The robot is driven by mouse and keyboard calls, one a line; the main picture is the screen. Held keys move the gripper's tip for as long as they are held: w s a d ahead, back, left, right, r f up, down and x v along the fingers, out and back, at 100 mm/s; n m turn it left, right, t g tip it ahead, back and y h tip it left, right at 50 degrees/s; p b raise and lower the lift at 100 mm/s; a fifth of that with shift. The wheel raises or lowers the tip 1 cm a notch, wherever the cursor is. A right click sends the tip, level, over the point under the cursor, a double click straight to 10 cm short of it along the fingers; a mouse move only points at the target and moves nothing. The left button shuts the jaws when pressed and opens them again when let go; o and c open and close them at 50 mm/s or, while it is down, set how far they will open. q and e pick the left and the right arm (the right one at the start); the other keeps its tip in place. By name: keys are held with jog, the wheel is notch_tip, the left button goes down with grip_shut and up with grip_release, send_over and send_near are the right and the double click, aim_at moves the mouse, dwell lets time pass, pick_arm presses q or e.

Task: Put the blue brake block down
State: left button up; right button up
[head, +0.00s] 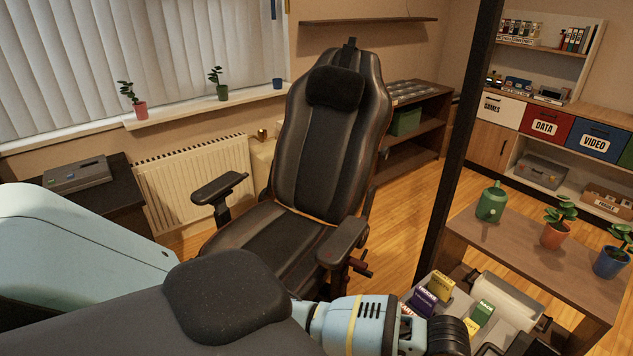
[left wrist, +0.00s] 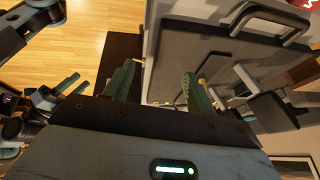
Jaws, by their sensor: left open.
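I cannot make out the blue brake block in either view. In the head view several small labelled blocks sit in a pale tray at the lower right: a yellow block (head: 441,286), a purple block (head: 423,303) and a green block (head: 482,313). My left gripper (left wrist: 160,84) shows in the left wrist view with its two teal fingers apart. I see nothing held between them. In the head view its fingers cannot be made out.
A wooden table (head: 520,262) bears a green watering can (head: 491,203) and potted plants. A dark post (head: 462,130) rises beside it. A black racing seat (head: 330,150) fills the middle. A grey panel (left wrist: 190,70) with a handle (left wrist: 272,22) stands close beyond my left fingers.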

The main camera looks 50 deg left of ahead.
pick_arm(q)
jog(key=s+a+f+n+t+h, duration=0.1)
jog(key=s+f+n+t+h, duration=0.1)
jog(key=s+f+n+t, duration=0.5)
jog(key=s+a+f+n+y, duration=0.2)
jog(key=s+a+f+n, duration=0.1)
jog(key=s+a+n, duration=0.2)
jog(key=s+a+f+n+y, duration=0.2)
jog(key=s+a+n, duration=0.3)
jog(key=s+a, duration=0.5)
jog(key=shift+s+a+f+y, duration=0.2)
jog(key=shift+s+f+y, duration=0.2)
jog(key=shift+f, duration=0.1)
